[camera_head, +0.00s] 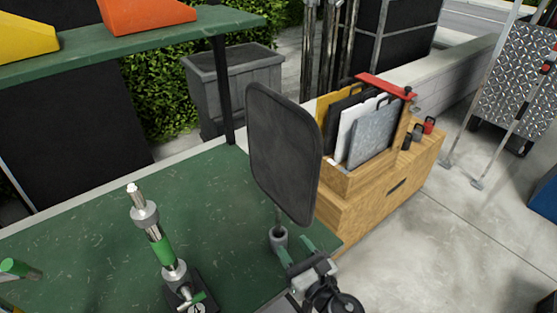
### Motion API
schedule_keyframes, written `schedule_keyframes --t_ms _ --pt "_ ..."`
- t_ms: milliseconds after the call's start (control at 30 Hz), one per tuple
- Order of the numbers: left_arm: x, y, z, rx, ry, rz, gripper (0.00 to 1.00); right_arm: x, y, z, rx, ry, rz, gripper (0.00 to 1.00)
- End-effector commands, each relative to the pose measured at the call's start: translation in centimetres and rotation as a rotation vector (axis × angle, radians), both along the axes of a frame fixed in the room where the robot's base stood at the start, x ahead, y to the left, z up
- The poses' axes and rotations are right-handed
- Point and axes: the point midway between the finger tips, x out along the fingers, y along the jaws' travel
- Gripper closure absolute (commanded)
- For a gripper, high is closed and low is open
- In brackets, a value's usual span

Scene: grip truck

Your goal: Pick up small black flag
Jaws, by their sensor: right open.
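A black flag (285,155), a rounded dark panel, stands upright near the right edge of the green table (90,240). Its short stem goes down into a round grey socket (278,238). My right gripper (297,247) is low in the picture, just below and right of the panel. Its green-padded fingers are apart and nothing shows between them. The fingers are close to the socket; whether they touch it is hard to tell. My left gripper is not in view.
A metal stand with a green band (160,245) rises left of the flag. A wooden box (375,195) holding several upright boards is behind and to the right. A green shelf (130,43) with yellow and orange wedges crosses the upper left. Concrete floor is open at right.

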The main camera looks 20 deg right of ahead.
Motion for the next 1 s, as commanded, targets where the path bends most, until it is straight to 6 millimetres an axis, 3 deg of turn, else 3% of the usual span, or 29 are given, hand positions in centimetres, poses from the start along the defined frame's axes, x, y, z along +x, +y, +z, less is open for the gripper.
schedule_keyframes --t_ms 100,367,633,967,1000 --pt "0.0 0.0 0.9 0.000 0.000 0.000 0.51 2.1 0.3 0.3 0.003 -0.001 -0.002 0.54" --pt "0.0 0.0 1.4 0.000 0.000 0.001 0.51 4.2 0.6 0.2 0.007 0.002 -0.004 0.54" --pt "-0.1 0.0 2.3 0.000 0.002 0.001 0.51 8.1 0.8 0.2 0.009 0.003 -0.004 0.54" --pt "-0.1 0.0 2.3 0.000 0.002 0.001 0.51 8.7 0.9 0.1 0.007 0.003 -0.004 0.54" --pt "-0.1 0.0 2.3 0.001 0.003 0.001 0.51 8.7 0.9 0.1 0.007 0.003 -0.004 0.61"
